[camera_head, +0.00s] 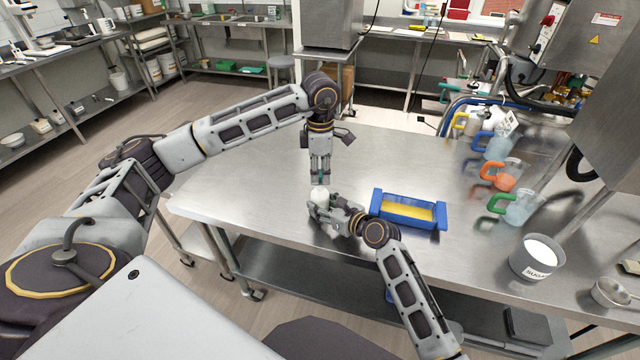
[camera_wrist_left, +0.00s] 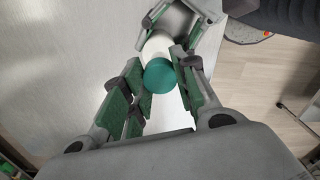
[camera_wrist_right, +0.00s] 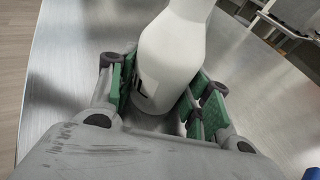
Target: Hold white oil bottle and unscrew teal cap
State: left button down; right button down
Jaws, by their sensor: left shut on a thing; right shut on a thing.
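The white oil bottle (camera_wrist_right: 172,65) stands between the green-padded fingers of my right gripper (camera_wrist_right: 165,95), which is shut on its body. In the head view the white bottle (camera_head: 319,194) shows at the right gripper (camera_head: 322,212), low over the steel table. The teal cap (camera_wrist_left: 160,75) sits on top of the bottle in the left wrist view. My left gripper (camera_wrist_left: 158,85) points down from above with its fingers on either side of the cap, shut on it. In the head view the left gripper (camera_head: 321,180) is directly above the bottle.
A blue tray with yellow contents (camera_head: 408,211) lies right of the grippers on the steel table (camera_head: 250,180). Jugs with orange (camera_head: 504,175) and green (camera_head: 517,207) handles and a sugar tub (camera_head: 537,257) stand farther right. The table's left part is clear.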

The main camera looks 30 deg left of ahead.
aim_at(320, 173)
pick_arm(q)
jog(key=shift+r, duration=1.75)
jog(key=shift+r, duration=2.5)
pick_arm(e)
jog(key=c, duration=1.4)
grip_release()
jog(key=o, duration=0.8)
jog(key=o, duration=0.4)
jog(key=shift+c, duration=0.2)
